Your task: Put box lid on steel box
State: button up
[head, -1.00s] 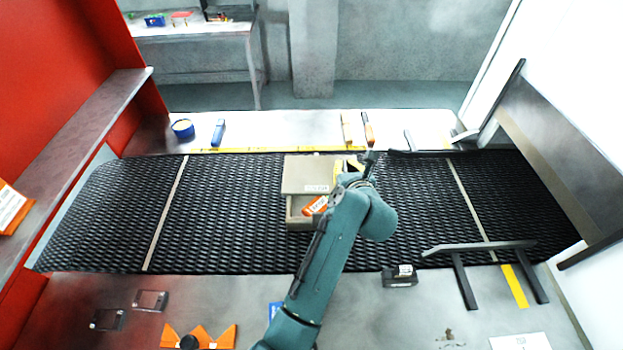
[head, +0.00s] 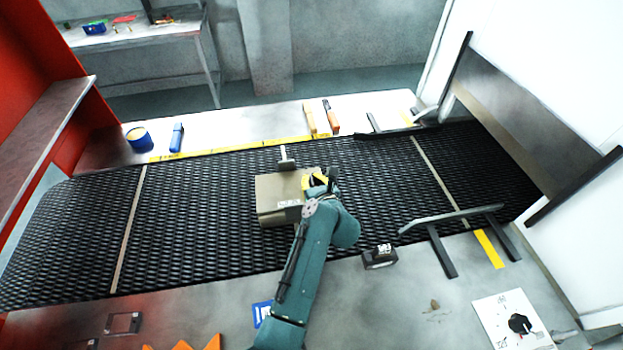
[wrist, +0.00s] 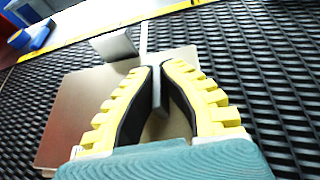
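The flat beige-grey box lid (head: 276,187) lies over the steel box (head: 274,218) on the mesh belt. Only a strip of the box's front wall shows below the lid, and no opening is visible. Whether the lid sits fully down is unclear. My gripper (head: 316,182) is at the lid's right side. In the wrist view the lid (wrist: 85,105) lies under the yellow-padded fingers (wrist: 158,72). Their tips close on a thin grey upright piece that appears to be the lid's handle. The box's inside is hidden.
A small grey block (head: 287,164) stands on the belt just behind the lid. A dark rail on legs (head: 450,218) stands at the right, and a small black box (head: 380,256) lies in front of the belt. The belt's left part (head: 75,235) is clear.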

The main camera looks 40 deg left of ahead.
jog(key=o, duration=0.5)
jog(key=shift+r, duration=0.1)
jog(key=shift+r, duration=0.2)
jog(key=p+v, duration=0.3)
jog(key=v, duration=0.9)
